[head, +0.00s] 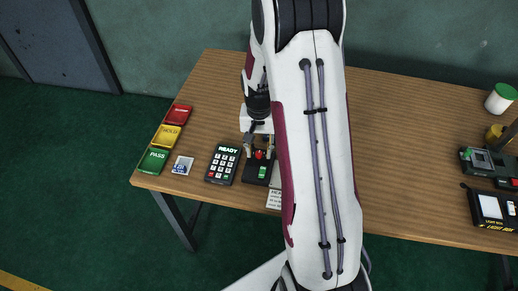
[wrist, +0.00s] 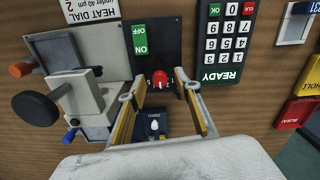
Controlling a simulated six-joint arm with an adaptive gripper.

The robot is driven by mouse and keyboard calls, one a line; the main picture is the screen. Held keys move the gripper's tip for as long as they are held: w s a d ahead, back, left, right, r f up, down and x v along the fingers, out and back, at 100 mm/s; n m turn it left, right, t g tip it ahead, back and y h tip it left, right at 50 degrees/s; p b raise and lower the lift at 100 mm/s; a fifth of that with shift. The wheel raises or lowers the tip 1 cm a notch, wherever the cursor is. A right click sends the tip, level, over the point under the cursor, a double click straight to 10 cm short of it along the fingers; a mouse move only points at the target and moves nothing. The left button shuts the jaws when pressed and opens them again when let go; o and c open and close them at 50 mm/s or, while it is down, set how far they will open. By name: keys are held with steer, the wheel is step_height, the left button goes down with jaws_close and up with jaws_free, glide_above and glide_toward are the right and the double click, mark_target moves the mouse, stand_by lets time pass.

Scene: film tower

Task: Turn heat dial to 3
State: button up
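The red heat dial (wrist: 160,80) sits on a black panel (wrist: 172,42) with a green ON/OFF switch (wrist: 140,38). Small marks beside the dial are too small to read surely. My gripper (wrist: 158,92) is open, its two fingers on either side of the dial with a gap to each. In the head view, the dial (head: 260,154) shows red between the fingers of my gripper (head: 259,146), above the green switch (head: 262,172). A white card (wrist: 88,10) reads HEAT DIAL 2, partly cut off.
A keypad (wrist: 228,40) reading READY is close beside the panel. A grey device with a black knob (wrist: 42,108) stands on its other side. A dark box with a white knob (wrist: 154,124) lies behind the dial. PASS, HOLD and red trays (head: 166,138) line the table's left edge.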

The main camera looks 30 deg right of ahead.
mark_target(259, 153)
steer(key=shift+r, duration=0.15)
step_height(259, 153, up, 12)
stand_by(0.7)
stand_by(0.7)
steer(key=s+a+r+n+t, duration=0.2)
steer(key=s+a+r+n, duration=0.1)
steer(key=s+a+r, duration=0.5)
steer(key=s+a+r+n+t, duration=0.3)
steer(key=s+a+r, duration=0.4)
steer(key=s, duration=0.6)
steer(key=shift+a+r+n+t, duration=0.3)
steer(key=shift+a+r+n, duration=0.1)
steer(key=shift+r+n, duration=0.3)
stand_by(1.1)
